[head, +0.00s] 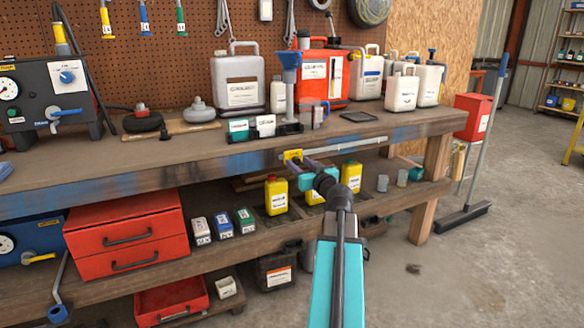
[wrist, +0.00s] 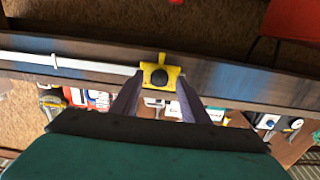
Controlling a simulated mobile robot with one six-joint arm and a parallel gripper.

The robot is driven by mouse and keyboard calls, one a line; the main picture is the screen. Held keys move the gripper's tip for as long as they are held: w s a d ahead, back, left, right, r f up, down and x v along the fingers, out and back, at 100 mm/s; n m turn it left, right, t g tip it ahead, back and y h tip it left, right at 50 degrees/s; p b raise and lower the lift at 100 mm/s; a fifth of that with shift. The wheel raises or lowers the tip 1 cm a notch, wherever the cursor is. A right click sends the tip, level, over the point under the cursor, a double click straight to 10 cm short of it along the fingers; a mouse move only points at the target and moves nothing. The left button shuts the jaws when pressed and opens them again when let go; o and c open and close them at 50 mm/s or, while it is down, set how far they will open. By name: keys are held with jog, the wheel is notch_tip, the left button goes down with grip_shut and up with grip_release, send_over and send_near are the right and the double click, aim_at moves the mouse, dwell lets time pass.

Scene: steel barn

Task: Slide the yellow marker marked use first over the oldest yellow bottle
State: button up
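The yellow marker (head: 292,156) sits at the left end of a pale rail (head: 350,147) on the bench's front edge; its lettering is too small to read. In the wrist view the marker (wrist: 160,72) shows a dark round knob, with the rail (wrist: 70,64) running off to the left. My gripper (head: 303,164) reaches it from the front, one finger against each side of its body. On the shelf below stand yellow bottles: a left one (head: 276,196), a middle one (head: 314,197) partly hidden by my gripper, and a right one (head: 351,175). Their dates are unreadable.
Jugs, a red can (head: 318,75) and small containers stand on the bench top (head: 200,148) behind the rail. A red drawer box (head: 125,235) and several small cartons share the lower shelf to the left. A broom (head: 466,217) stands at the right; the floor there is mostly clear.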

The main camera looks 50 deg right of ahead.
jog(key=shift+w+a, duration=0.15)
jog(key=shift+w, duration=0.05)
jog(key=shift+s, duration=0.1)
jog(key=b+v, duration=0.1)
jog(key=v, duration=0.7)
jog(key=shift+s+f, duration=0.15)
jog(key=shift+s, duration=0.1)
jog(key=s+b, duration=0.1)
jog(key=b, duration=0.4)
jog(key=shift+a+b, duration=0.2)
jog(key=shift+b, duration=0.2)
jog(key=b+v, duration=0.1)
jog(key=b, duration=0.4)
jog(key=shift+s+a, duration=0.15)
jog(key=shift+s, duration=0.1)
jog(key=shift+b+v, duration=0.7)
jog(key=shift+v, duration=0.55)
